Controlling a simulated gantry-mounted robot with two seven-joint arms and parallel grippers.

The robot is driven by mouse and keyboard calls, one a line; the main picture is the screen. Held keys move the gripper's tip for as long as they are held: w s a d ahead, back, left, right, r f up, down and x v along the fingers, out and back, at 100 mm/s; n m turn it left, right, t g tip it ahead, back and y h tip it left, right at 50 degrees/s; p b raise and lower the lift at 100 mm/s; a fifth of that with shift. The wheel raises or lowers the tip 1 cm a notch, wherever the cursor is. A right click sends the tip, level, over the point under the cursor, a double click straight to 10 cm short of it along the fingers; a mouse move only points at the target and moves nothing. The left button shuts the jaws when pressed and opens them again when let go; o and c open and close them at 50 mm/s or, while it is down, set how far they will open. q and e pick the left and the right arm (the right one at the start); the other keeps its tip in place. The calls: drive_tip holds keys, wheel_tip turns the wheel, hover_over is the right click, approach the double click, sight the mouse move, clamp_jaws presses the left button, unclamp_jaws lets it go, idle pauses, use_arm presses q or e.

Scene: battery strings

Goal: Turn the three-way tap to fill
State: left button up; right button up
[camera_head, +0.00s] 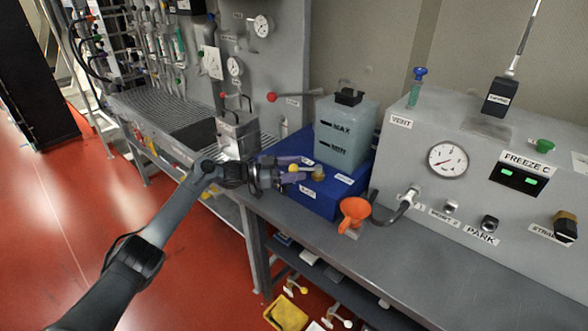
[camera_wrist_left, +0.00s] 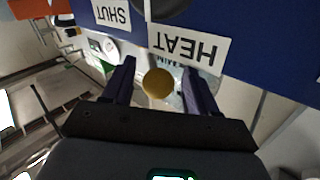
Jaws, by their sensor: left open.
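My left gripper (camera_head: 297,172) is at this knob, coming in from the left. In the left wrist view the round yellow knob (camera_wrist_left: 157,83) sits between the two open fingers of the gripper (camera_wrist_left: 158,69), with a gap on each side. A label reading HEAT (camera_wrist_left: 188,47) and one reading SHUT (camera_wrist_left: 111,12) are upside down on the blue face. A third label behind the knob is partly hidden. I cannot read a fill mark.
The bench (camera_head: 400,260) front is clear.

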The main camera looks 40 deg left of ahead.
use_arm(q)
drive_tip(key=shift+s, duration=0.1)
drive_tip(key=v, duration=1)
drive_tip(key=shift+s+a, duration=0.2)
drive_tip(key=shift+s, duration=0.05)
